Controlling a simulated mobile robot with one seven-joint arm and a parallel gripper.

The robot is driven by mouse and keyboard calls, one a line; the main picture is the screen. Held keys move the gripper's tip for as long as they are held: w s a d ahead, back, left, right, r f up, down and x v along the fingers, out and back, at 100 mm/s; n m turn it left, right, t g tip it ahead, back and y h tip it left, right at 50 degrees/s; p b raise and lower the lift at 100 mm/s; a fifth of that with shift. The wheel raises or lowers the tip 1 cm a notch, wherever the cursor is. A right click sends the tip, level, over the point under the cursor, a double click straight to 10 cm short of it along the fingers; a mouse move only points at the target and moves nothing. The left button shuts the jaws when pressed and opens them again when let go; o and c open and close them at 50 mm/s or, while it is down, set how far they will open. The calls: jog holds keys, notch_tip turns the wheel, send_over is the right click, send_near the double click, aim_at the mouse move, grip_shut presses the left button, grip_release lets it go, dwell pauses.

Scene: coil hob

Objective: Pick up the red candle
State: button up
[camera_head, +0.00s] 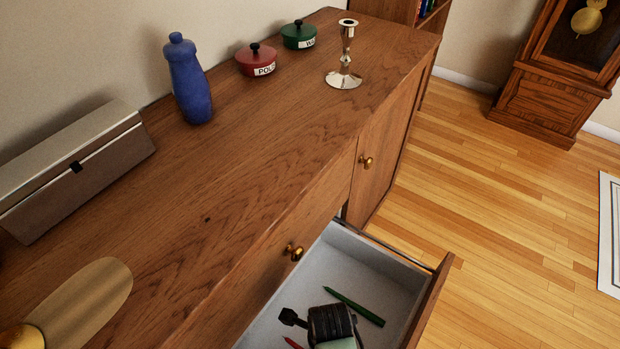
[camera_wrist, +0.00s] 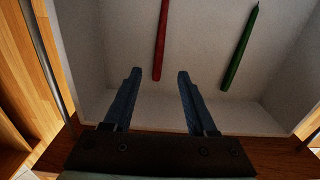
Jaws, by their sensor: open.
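The red candle (camera_wrist: 161,40) lies on the pale floor of the open drawer in the wrist view. Its near end is just beyond and between my fingertips. In the head view only a short red piece (camera_head: 292,343) shows, at the bottom edge beside my gripper (camera_head: 293,319). My gripper, also in the wrist view (camera_wrist: 160,75), is open with nothing between its fingers. It is over the drawer, apart from the candle as far as I can see.
A green candle (camera_head: 354,306) lies in the same drawer (camera_head: 342,251), to the right. The drawer walls surround the gripper. On the cabinet top (camera_head: 235,190) stand a blue bottle (camera_head: 190,85), a candlestick (camera_head: 346,55), red (camera_head: 257,62) and green pots (camera_head: 298,38), and a metal box (camera_head: 75,172).

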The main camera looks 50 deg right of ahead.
jog(key=f+b, duration=0.2)
jog(key=f, duration=0.2)
jog(key=f+b, duration=0.2)
jog(key=f, duration=0.2)
jog(key=f+b, duration=0.2)
jog(key=f, duration=0.2)
jog(key=shift+s+f, duration=0.25)
jog(key=shift+f, duration=0.15)
grip_shut()
